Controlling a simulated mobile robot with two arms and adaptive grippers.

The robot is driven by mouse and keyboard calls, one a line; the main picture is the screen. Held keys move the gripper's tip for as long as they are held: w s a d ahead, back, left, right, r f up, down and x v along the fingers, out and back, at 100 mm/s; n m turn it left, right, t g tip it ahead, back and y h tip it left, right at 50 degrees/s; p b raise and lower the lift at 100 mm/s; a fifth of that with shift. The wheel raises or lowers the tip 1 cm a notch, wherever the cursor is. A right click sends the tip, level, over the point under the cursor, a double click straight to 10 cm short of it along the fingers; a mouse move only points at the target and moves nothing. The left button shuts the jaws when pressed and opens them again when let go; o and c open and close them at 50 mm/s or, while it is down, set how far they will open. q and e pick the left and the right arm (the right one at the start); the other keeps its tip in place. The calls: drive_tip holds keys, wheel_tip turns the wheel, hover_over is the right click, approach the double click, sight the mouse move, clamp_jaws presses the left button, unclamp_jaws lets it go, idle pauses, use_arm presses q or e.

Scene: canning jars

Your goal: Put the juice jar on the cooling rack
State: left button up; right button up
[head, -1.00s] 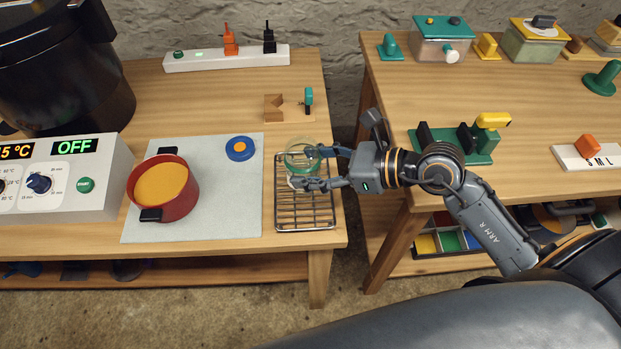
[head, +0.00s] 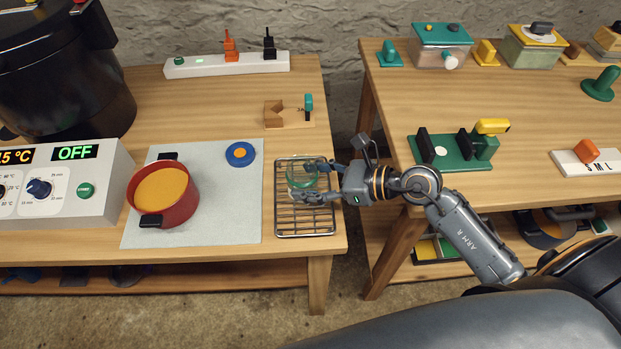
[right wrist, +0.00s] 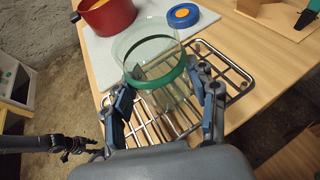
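A clear glass jar with a green band (head: 299,176) is over the upper part of the wire cooling rack (head: 306,222). I see no juice colour in it. My right gripper (head: 318,181) reaches in from the right, its fingers on either side of the jar. In the right wrist view the jar (right wrist: 148,50) sits between the fingers (right wrist: 166,95), at its green band (right wrist: 160,80). The rack's wires (right wrist: 215,62) show below; I cannot tell whether the jar touches them. My left gripper (right wrist: 78,148) appears small at the lower left of that view, its opening unclear.
Left of the rack, a grey mat (head: 220,217) holds a red pot (head: 180,208) and a blue-orange lid (head: 240,153). A wooden block fixture (head: 283,121) stands behind the rack. A gap separates this table from the right one. The rack's front is bare.

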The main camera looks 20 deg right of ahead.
drive_tip(key=o, duration=0.3)
drive_tip(key=shift+r, duration=0.1)
drive_tip(key=shift+d+r, duration=0.1)
drive_tip(key=shift+d, duration=0.05)
drive_tip(key=b+v, duration=0.1)
drive_tip(key=v, duration=1)
drive_tip(key=shift+s+d+r+b, duration=0.2)
drive_tip(key=shift+s+d+b, duration=0.1)
drive_tip(key=shift+b, duration=0.1)
